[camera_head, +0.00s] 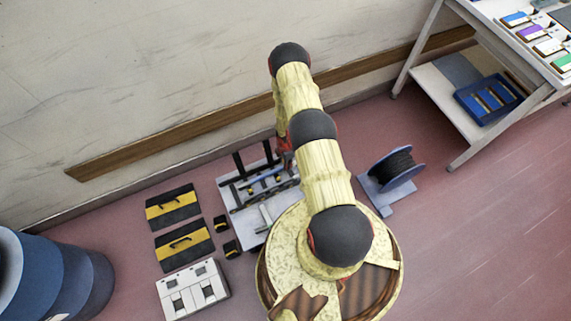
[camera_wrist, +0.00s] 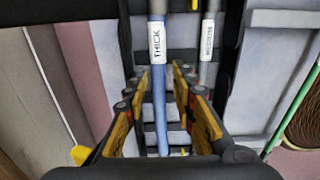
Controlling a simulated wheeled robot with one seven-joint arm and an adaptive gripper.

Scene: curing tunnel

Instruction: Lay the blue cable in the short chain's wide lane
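In the wrist view a blue cable (camera_wrist: 161,110) with a white tag reading "THICK" runs away from me, between the fingers of my gripper (camera_wrist: 158,82). The fingers stand apart with a gap on either side of the cable, so they do not appear to be clamped on it. A grey cable (camera_wrist: 207,60) with its own white tag lies to the right, outside the fingers. In the head view my arm hides most of my gripper, which is over the pale rig (camera_head: 238,206) on the floor. I cannot make out the short chain or its lanes.
A cable spool (camera_head: 395,166) stands right of the rig. Two black-and-yellow cases (camera_head: 173,207) and a white box (camera_head: 192,290) lie to the left. Blue drums (camera_head: 60,275) stand at lower left, a shelved table (camera_head: 470,105) at upper right. The wall is behind; floor at right is clear.

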